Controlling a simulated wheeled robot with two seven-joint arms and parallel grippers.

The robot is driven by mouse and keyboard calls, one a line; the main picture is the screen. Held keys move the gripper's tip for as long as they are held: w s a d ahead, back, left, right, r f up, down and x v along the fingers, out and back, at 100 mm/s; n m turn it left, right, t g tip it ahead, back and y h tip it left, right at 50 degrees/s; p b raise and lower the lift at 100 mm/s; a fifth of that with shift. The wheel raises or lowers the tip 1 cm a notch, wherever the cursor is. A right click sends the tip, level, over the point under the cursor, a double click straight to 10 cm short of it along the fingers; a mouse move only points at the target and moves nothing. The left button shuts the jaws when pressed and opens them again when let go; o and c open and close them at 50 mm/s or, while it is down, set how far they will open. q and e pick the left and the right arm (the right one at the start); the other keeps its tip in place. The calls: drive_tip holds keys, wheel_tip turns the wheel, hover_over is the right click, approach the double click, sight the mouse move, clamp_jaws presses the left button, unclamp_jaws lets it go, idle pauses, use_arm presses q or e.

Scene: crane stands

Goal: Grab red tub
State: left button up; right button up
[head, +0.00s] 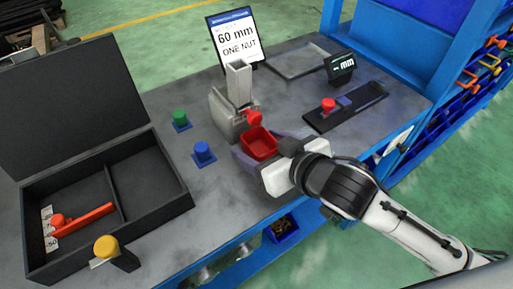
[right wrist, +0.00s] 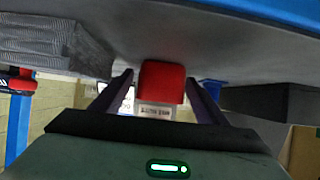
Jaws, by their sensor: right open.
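The red tub (head: 260,147) stands open-topped on the grey bench, in front of a grey metal stand. My right gripper (head: 256,143) reaches in from the right, with one finger on each side of the tub. In the right wrist view the red tub (right wrist: 161,82) sits between the two open fingers (right wrist: 158,92), with a pale label below its red face. Small gaps seem to show beside the tub; contact cannot be told. My left gripper is out of view.
The grey stand (head: 225,112) with its upright channel and red knob is close behind the tub. Blue (head: 203,153) and green (head: 180,119) knobbed pieces stand left. A black open case (head: 150,190) fills the left side. A sign (head: 234,40) reads 60 mm, one nut.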

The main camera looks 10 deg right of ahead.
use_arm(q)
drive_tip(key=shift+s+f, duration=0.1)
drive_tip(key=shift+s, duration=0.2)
use_arm(e)
drive_tip(key=c, duration=1.2)
drive_tip(key=shift+o, duration=0.2)
drive_tip(key=shift+r, duration=0.15)
